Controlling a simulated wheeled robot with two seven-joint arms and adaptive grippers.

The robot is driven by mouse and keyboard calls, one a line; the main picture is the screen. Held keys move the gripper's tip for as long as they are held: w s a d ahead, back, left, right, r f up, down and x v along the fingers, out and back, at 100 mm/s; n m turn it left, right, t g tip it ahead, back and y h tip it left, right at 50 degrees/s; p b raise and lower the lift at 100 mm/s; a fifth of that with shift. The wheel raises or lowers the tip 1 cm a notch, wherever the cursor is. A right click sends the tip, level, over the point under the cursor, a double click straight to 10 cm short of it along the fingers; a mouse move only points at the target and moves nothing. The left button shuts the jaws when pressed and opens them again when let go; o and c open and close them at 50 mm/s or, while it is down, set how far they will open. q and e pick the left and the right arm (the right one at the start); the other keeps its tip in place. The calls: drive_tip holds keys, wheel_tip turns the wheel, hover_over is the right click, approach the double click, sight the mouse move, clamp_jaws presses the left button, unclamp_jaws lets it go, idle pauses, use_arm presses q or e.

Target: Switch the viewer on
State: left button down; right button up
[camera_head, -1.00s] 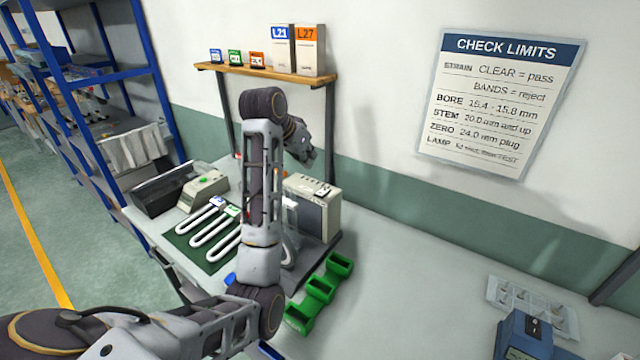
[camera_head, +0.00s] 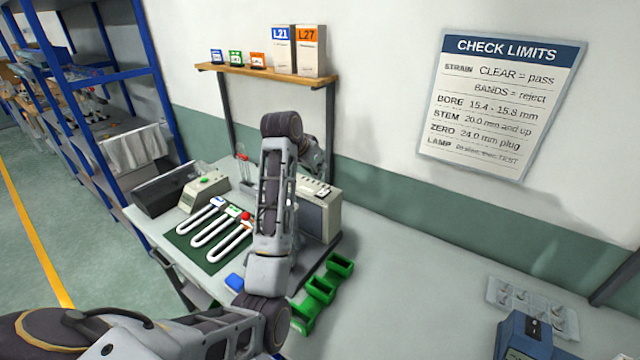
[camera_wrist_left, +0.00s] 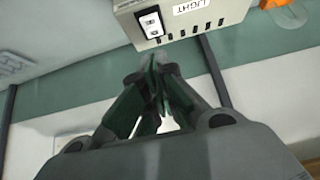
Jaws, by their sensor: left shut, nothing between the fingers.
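The viewer (camera_head: 318,215) is a cream box on the bench, partly hidden behind my left arm in the head view. My left gripper (camera_wrist_left: 152,62) is shut and empty. Its fingertips appear just below the switch in that view; I cannot tell whether they touch the box. In the head view the left gripper (camera_head: 314,165) is above the viewer's back, its tips not clear. My right gripper is not in view.
A wall shelf (camera_head: 265,72) with boxes is behind.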

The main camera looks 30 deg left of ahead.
sight(322, 193)
use_arm(q)
drive_tip(key=x, duration=0.3)
drive_tip(key=shift+s+f+p, duration=0.1)
drive_tip(key=shift+f+p, duration=0.15)
drive_tip(key=shift+p, duration=0.05)
drive_tip(key=shift+s+f+p, duration=0.2)
drive_tip(key=shift+f+p, duration=0.2)
drive_tip(key=shift+f, duration=1.25)
drive_tip(key=shift+s+f+t+b, duration=0.1)
drive_tip(key=shift+f+t+b, duration=0.45)
drive_tip(key=shift+b, duration=0.4)
drive_tip(key=shift+r, duration=0.25)
drive_tip(key=shift+w+r+p, duration=0.2)
drive_tip(key=shift+w+p, duration=0.15)
drive_tip(key=shift+p, duration=0.15)
drive_tip(key=shift+w+r+p, duration=0.15)
drive_tip(key=shift+w+p, duration=0.15)
